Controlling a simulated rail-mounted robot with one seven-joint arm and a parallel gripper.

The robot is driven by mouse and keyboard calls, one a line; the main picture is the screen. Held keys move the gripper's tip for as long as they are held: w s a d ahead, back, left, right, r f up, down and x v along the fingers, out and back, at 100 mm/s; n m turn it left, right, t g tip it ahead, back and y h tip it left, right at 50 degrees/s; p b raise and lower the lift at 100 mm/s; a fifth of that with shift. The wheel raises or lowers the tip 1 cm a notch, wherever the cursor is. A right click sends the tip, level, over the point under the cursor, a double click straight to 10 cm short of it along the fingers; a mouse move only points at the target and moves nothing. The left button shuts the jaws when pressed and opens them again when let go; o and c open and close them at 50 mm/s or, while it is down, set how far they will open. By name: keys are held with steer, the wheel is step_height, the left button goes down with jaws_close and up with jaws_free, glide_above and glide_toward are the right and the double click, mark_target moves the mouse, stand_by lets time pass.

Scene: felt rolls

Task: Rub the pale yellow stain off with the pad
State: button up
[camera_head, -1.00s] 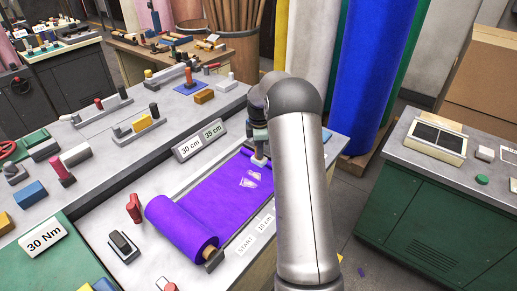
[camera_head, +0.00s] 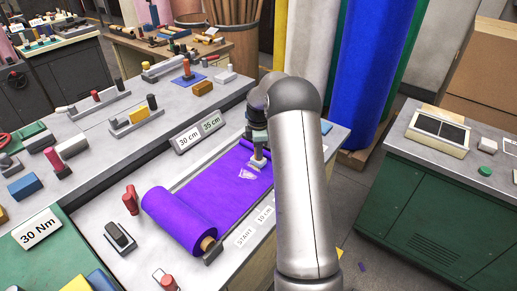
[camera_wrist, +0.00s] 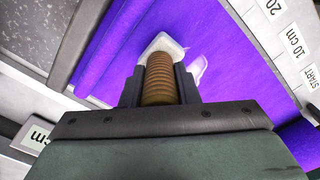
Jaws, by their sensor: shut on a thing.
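A purple felt sheet (camera_head: 205,190) runs flat from its thick roll (camera_head: 178,220) across the bench to the far end. Pale whitish-yellow marks (camera_head: 247,175) lie on the felt, just in front of the pad; part of them shows right of the pad in the wrist view (camera_wrist: 197,70). My gripper (camera_wrist: 159,88) is shut on the brown ribbed handle (camera_wrist: 159,75) of the pad. The pad's pale base (camera_wrist: 163,42) appears to rest on the felt, and it also shows in the head view (camera_head: 258,164). The felt beneath the pad is hidden.
A 30 cm / 35 cm sign (camera_head: 200,131) stands behind the felt. START and 10 cm labels (camera_head: 252,227) lie along its front edge. A red-handled tool (camera_head: 131,200) and a dark block (camera_head: 119,236) stand left of the roll. Felt around the marks is clear.

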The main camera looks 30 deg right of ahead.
steer(key=shift+f+b, duration=0.4)
steer(key=shift+f, duration=0.25)
stand_by(0.5)
steer(key=shift+s+a+r+b, duration=0.1)
steer(key=shift+s+a+b, duration=0.25)
steer(key=shift+a, duration=0.55)
steer(key=shift+s+a+r+b, duration=0.1)
steer(key=shift+s+a, duration=0.3)
steer(key=shift+a, duration=0.5)
steer(key=shift+s+a+f+b, duration=0.2)
steer(key=shift+s+a, duration=0.25)
steer(key=shift+a, duration=0.45)
steer(key=shift+s+a+f+b, duration=0.1)
steer(key=shift+s+a+b, duration=0.25)
steer(key=shift+a, duration=0.55)
steer(key=shift+w+d+r+p, duration=0.1)
steer(key=shift+w+d+p, duration=0.25)
steer(key=shift+d, duration=0.6)
steer(key=shift+w+d+r+p, duration=0.15)
steer(key=shift+w+d, duration=0.3)
steer(key=shift+d, duration=0.45)
steer(key=shift+d, duration=0.1)
